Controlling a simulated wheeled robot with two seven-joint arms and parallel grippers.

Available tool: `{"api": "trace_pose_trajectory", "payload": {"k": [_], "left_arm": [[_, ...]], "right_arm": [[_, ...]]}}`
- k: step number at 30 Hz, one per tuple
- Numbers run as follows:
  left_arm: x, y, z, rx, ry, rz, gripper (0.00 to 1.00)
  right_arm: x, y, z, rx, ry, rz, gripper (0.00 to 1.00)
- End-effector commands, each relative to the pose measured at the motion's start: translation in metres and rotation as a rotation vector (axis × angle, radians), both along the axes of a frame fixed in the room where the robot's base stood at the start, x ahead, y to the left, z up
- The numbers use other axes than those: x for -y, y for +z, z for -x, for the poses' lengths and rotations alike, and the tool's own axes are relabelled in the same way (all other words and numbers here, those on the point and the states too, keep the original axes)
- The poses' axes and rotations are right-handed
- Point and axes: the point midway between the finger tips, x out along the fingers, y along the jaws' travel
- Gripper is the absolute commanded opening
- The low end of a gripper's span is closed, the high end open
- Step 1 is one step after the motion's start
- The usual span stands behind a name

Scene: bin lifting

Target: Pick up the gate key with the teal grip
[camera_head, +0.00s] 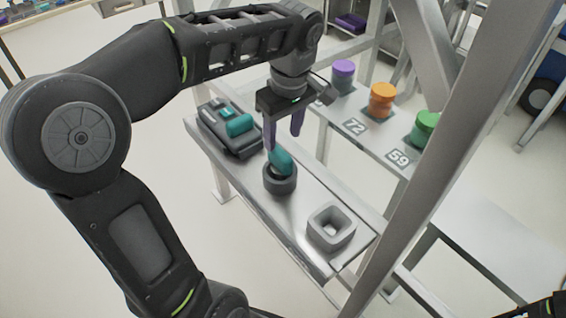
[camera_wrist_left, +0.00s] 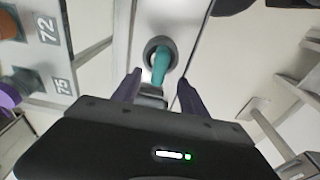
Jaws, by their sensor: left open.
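The gate key's teal grip (camera_head: 281,160) stands up, slightly tilted, out of a dark round holder (camera_head: 279,181) on a narrow grey bench. The rest of the key is hidden in the holder. My left gripper (camera_head: 283,140) is open, pointing down just above the grip, with its two purple-grey fingers apart. In the left wrist view the teal grip (camera_wrist_left: 160,66) lies ahead, between the lines of the two fingers of the gripper (camera_wrist_left: 158,80). I cannot tell whether the fingertips touch it. My right gripper is not in view.
A dark case (camera_head: 229,128) with teal parts sits behind the holder. An empty grey square holder (camera_head: 331,228) stands in front. A grey post (camera_head: 450,130) rises at right. Purple (camera_head: 343,76), orange (camera_head: 382,99) and green (camera_head: 426,127) knobs stand on a numbered shelf.

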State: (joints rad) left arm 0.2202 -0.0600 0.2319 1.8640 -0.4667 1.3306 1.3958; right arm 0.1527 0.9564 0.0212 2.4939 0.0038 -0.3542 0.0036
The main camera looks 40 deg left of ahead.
Motion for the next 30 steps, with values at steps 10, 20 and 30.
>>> {"api": "trace_pose_trajectory", "payload": {"k": [10,20,30], "left_arm": [[-0.003,-0.025,-0.001,0.000,-0.001,0.001,0.51],[-0.004,-0.028,-0.001,-0.001,-0.001,0.001,0.51],[-0.010,-0.070,-0.001,-0.003,-0.001,0.000,0.51]], "right_arm": [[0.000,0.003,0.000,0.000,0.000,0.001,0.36],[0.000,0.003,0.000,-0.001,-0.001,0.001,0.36],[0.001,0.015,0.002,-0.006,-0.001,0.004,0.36]]}}
